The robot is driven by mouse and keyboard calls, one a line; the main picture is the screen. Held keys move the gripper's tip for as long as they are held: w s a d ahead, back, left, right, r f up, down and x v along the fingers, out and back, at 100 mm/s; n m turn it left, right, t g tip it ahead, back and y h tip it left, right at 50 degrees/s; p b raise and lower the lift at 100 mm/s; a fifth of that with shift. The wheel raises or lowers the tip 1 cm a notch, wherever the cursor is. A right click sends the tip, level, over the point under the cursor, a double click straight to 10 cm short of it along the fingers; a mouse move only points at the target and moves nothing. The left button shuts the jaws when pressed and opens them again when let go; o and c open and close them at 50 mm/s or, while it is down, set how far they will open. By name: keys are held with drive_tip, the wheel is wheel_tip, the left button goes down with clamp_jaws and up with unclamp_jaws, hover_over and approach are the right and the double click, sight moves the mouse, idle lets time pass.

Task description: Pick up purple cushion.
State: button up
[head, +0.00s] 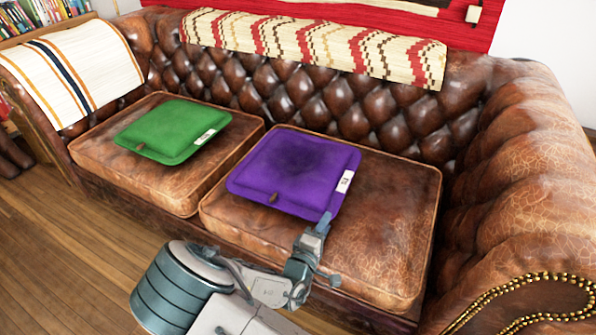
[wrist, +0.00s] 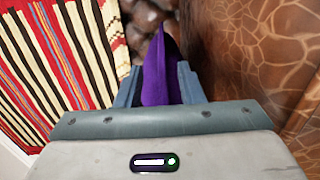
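The purple cushion (head: 290,172) lies over the right seat of the brown leather sofa, with a white tag on its right edge. My gripper (head: 324,222) is at its front right corner. In the wrist view the purple cushion (wrist: 161,75) stands edge-on between the two fingers of my gripper (wrist: 160,88). The fingers are drawn in around it, with fabric filling the space between them. In the head view the cushion looks almost flat; whether it is clear of the seat I cannot tell.
A green cushion (head: 174,130) lies on the left seat. The tufted sofa back (head: 300,95) and right armrest (head: 530,190) bound the seats. A striped blanket (head: 315,42) hangs over the back. Wooden floor (head: 60,240) is open at the front left.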

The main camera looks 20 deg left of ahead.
sight(330, 211)
drive_tip(key=shift+w+f+b, duration=0.15)
drive_tip(key=shift+w+b, duration=1)
drive_tip(key=shift+w, duration=1.65)
clamp_jaws()
